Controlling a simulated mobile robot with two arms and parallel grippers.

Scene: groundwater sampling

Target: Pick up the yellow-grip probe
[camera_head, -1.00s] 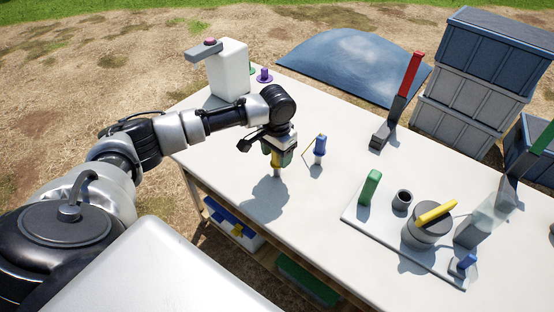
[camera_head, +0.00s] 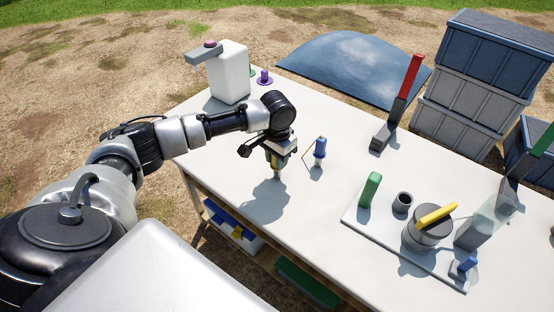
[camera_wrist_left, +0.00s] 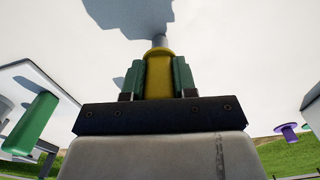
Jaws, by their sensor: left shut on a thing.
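The yellow-grip probe (camera_wrist_left: 158,72) is upright between the green finger pads of my left gripper (camera_wrist_left: 157,78) in the left wrist view. The gripper is shut on its yellow grip, and a grey tip shows beyond the grip. In the head view my left gripper (camera_head: 278,160) points down over the near left part of the white table (camera_head: 235,150), with the probe mostly hidden by the fingers. A shadow lies on the table below; I cannot tell whether the tip touches. My right gripper is not in view.
A blue-topped probe (camera_head: 320,148) stands close to the right of my left gripper. A white dispenser (camera_head: 228,72) and a purple piece (camera_head: 264,77) are behind it. A tray (camera_head: 350,214) with a green-grip item (camera_head: 370,189), a dark cup (camera_head: 402,202) and a grey pot (camera_head: 424,235) is at right.

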